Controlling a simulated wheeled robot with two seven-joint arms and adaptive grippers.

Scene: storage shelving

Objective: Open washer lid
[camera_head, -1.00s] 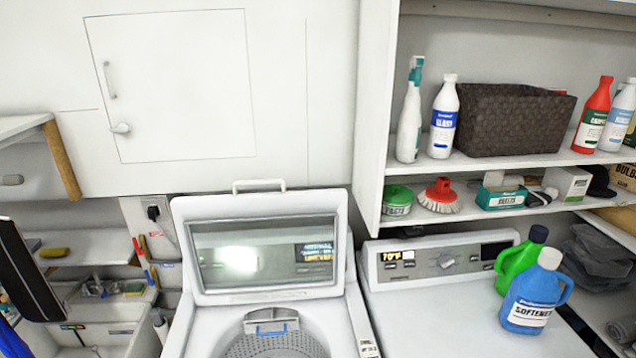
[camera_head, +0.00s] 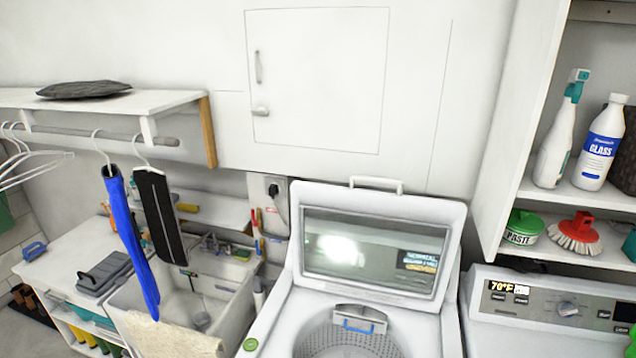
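The washer (camera_head: 268,318) is a white top-loader at the bottom centre of the head view. Its lid (camera_head: 452,222) stands raised and leans back, with a dark glass window (camera_head: 375,250) and a handle (camera_head: 376,184) along its top edge. The perforated drum (camera_head: 350,343) shows below the lid, with a grey and blue dispenser part at its back rim. The washer's front is cut off by the frame's lower edge. Neither of my grippers shows in the view.
A sink (camera_head: 222,285) and a counter with a grey case (camera_head: 104,272) lie left of the washer. Hangers with blue and black garments hang below a white shelf (camera_head: 170,99). A second machine (camera_head: 545,300) and shelving with bottles (camera_head: 600,150) stand at the right.

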